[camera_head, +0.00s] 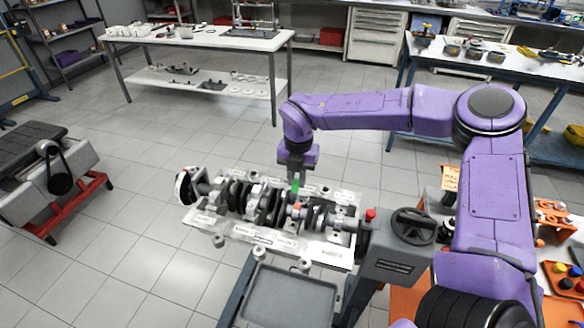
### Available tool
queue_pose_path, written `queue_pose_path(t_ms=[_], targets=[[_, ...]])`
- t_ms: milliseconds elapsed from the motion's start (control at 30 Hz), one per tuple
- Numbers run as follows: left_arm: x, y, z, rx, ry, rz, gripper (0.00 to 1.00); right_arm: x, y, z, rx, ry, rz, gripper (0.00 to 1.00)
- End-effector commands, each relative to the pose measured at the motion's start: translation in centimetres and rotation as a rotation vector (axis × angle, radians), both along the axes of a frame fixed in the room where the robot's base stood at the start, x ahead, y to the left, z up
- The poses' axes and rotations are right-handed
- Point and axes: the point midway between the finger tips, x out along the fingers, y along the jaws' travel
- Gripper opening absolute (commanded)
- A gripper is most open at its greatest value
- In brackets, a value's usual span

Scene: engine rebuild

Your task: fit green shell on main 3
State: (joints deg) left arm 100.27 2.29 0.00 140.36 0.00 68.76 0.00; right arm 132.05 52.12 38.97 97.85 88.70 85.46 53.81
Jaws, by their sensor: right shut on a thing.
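A small green shell (295,187) shows just below the tip of my right gripper (296,176). My right gripper points down over the crankshaft (262,205) and is shut on the shell. The crankshaft lies along a light grey engine block (235,229) on a stand. The shell is over the middle to right part of the crankshaft; I cannot tell whether it touches a journal. Small labels line the block's edges, too small to read surely, so I cannot pick out main 3. My left gripper is not in view.
A grey tray (290,296) is in front of the block. A stand head with a black handwheel (413,226) is at its right end. An orange surface with parts trays (565,278) is at right.

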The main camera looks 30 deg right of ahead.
Motion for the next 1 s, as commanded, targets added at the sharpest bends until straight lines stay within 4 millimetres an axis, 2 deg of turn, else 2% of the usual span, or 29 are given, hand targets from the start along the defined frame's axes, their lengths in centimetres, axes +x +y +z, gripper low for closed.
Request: queue_pose_path(t_ms=[267, 633, 1000], targets=[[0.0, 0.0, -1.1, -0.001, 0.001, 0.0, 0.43, 0.0, -0.1, -1.4, 0.0, 0.0, -0.033, 0.0], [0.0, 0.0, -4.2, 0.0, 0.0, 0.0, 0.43, -0.1, 0.0, -5.6, 0.0, 0.002, -0.031, 0.0], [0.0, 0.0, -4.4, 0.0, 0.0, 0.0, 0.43, -0.1, 0.0, -6.0, 0.0, 0.0, -0.03, 0.0]])
